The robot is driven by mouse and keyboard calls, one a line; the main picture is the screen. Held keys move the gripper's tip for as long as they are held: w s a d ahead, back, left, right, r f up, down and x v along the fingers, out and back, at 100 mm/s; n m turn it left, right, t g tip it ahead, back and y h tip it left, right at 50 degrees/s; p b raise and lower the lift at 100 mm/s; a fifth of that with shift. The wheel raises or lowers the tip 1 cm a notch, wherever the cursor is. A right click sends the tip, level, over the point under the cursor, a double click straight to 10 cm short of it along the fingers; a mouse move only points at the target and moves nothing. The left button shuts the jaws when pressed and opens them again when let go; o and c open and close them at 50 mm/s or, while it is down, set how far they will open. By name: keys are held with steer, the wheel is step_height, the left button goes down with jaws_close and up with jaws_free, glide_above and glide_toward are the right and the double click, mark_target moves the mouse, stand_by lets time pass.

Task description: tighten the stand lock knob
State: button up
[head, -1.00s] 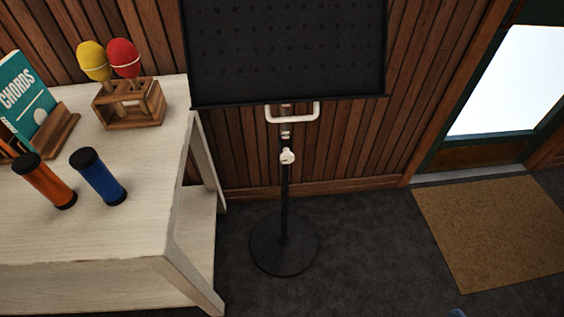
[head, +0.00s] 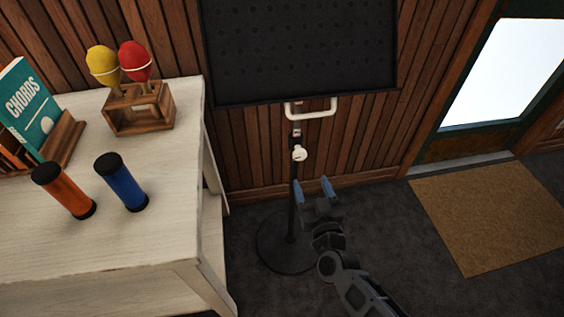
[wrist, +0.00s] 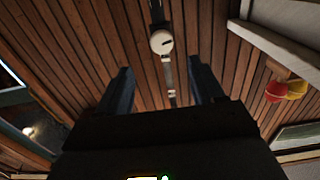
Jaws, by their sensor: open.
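The stand lock knob (head: 299,153) is a small white knob on the dark upright pole of a black music stand (head: 293,200). In the wrist view the knob (wrist: 162,42) shows as a round white face with a dark mark, beyond the fingertips and roughly between them. My gripper (head: 313,186) is open and empty, with blue-grey fingers. In the head view it sits below the knob, apart from it. In the wrist view the two dark fingers (wrist: 158,80) stand apart with nothing between them.
A white handle (head: 312,112) sits under the black desk (head: 300,50) of the stand. A pale wooden table (head: 150,240) on the left bears shakers, maracas in a wooden holder (head: 140,108) and a book. A brown mat (head: 490,215) lies on the right.

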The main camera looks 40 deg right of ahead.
mark_target(301, 157)
steer(key=x, duration=0.9)
steer(key=shift+w, duration=0.25)
steer(key=c, duration=1)
